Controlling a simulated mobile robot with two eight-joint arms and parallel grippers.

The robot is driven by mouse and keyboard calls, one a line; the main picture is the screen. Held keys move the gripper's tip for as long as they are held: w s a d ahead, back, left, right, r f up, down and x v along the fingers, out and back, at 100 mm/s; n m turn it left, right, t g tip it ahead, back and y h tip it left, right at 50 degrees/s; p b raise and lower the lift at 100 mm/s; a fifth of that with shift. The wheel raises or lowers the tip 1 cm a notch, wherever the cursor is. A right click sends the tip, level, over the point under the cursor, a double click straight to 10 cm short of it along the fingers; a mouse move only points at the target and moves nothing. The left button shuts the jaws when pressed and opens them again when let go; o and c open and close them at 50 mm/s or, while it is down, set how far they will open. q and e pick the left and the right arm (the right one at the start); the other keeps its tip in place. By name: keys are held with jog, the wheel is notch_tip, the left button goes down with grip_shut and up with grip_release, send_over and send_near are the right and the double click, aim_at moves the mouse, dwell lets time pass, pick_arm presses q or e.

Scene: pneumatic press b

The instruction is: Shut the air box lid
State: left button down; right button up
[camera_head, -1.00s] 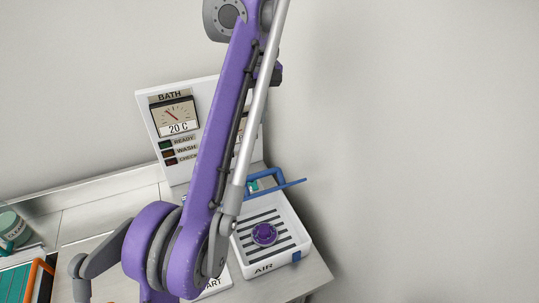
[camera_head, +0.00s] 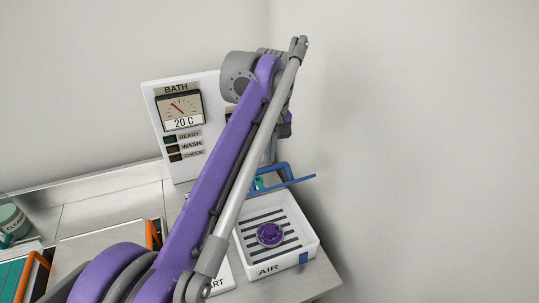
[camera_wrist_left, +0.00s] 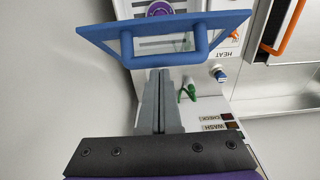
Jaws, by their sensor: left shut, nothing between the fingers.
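The air box (camera_head: 312,238) is a white tray marked AIR with dark slots and a purple knob (camera_head: 270,234) inside. Its lid (camera_head: 298,182) has a blue frame and blue handle. It stands raised at the box's back edge, seen nearly edge-on, so the box is open. In the left wrist view the lid (camera_wrist_left: 232,20) shows a clear pane, with its handle (camera_wrist_left: 168,60) towards me. My left gripper (camera_wrist_left: 163,74) is shut and empty, its tips close to the handle; I cannot tell whether they touch. My right gripper is not in view.
A white BATH panel (camera_head: 160,125) with a dial stands behind my left arm, which crosses the head view. An orange handle (camera_head: 153,235) and a green-lidded jar (camera_head: 12,222) are to the left. A plain wall is close on the right.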

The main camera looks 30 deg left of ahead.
pick_arm(q)
jog(key=shift+d, duration=0.1)
dwell(0.3)
jog(key=shift+s+d+f+t+y+b, duration=0.5)
jog(key=shift+s+d+f+b, duration=0.2)
jog(key=shift+s+d, duration=0.25)
jog(key=s+d+f+t+y+b, duration=0.3)
jog(key=s+d+f, duration=0.1)
jog(key=f, duration=0.3)
jog(key=s+d+f+t+y+b, duration=0.2)
jog(key=s+d+f+y, duration=0.2)
jog(key=f, duration=0.4)
jog(key=shift+d+t+b, duration=0.4)
jog(key=shift+d, duration=0.5)
jog(key=shift+s, duration=0.1)
